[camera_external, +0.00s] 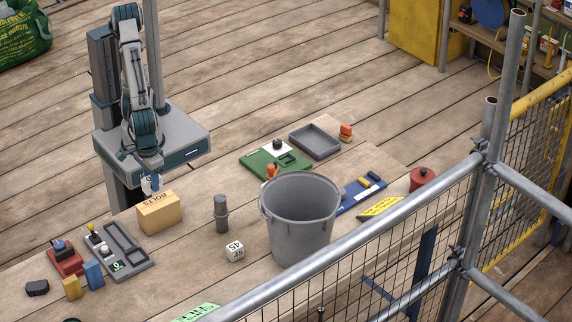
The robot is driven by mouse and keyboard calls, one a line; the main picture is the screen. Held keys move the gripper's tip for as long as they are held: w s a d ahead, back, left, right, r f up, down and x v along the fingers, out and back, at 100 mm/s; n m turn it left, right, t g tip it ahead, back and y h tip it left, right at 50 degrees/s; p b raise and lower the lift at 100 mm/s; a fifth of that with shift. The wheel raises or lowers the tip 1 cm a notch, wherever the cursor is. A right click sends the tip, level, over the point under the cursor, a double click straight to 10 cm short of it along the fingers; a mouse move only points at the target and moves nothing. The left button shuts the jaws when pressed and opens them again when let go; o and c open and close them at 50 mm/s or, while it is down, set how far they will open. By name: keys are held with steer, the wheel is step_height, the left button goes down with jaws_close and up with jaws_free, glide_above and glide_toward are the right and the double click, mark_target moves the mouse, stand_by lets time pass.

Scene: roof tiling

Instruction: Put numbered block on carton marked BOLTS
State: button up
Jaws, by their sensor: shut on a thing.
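The numbered block (235,251) is a small white cube with black "45" on its faces. It sits on the wooden bench, left of the grey bucket. The carton marked BOLTS (159,214) is a tan box with its lettering on top, standing left of the block. My gripper (151,186) points down just behind and above the carton's left back corner. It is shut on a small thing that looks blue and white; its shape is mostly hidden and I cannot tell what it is. The carton's top looks bare.
The grey bucket (300,222) stands tall beside the numbered block. A dark grey cylinder (221,214) stands between carton and bucket. A grey tray (126,252) with small parts and a blue block (93,274) lie left. A metal guardrail (340,248) crosses the front right.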

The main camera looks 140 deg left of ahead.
steer(key=shift+w+a+f, duration=0.25)
steer(key=shift+w, duration=0.05)
steer(key=shift+f, duration=2)
steer(key=shift+f, duration=0.1)
steer(key=shift+f, duration=0.15)
steer(key=o, duration=1)
steer(key=shift+c, duration=0.2)
